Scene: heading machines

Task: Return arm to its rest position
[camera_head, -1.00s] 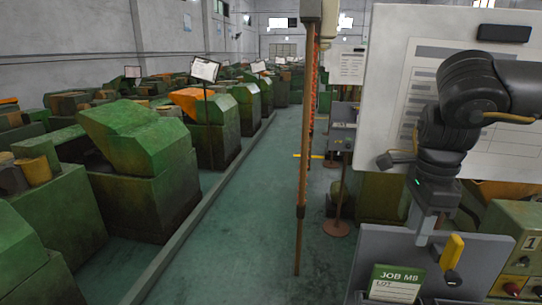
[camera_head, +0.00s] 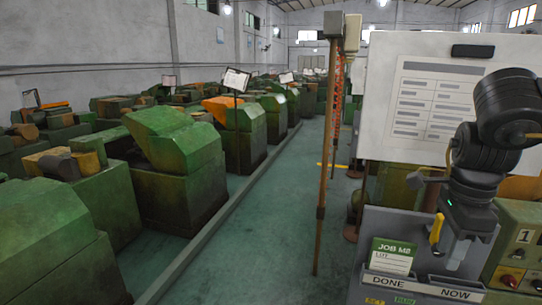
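My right arm comes in from the right edge. Its gripper (camera_head: 457,252) points down in front of a grey panel with pockets (camera_head: 417,223), just above the pocket marked "NOW". The fingers are pale and small, and I cannot tell whether they are open or shut. Nothing clearly shows held in them. A yellow piece (camera_head: 436,230) stands close to the gripper's left side; I cannot tell whether they touch. My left arm and gripper are not in view.
A green "JOB" card (camera_head: 393,256) stands in the panel's "DONE" pocket. A white board (camera_head: 400,50) rises behind my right arm. A control box (camera_head: 518,235) is at the right. Green machines (camera_head: 175,165) line the left. The aisle floor (camera_head: 270,225) is open, with a brown post (camera_head: 327,160).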

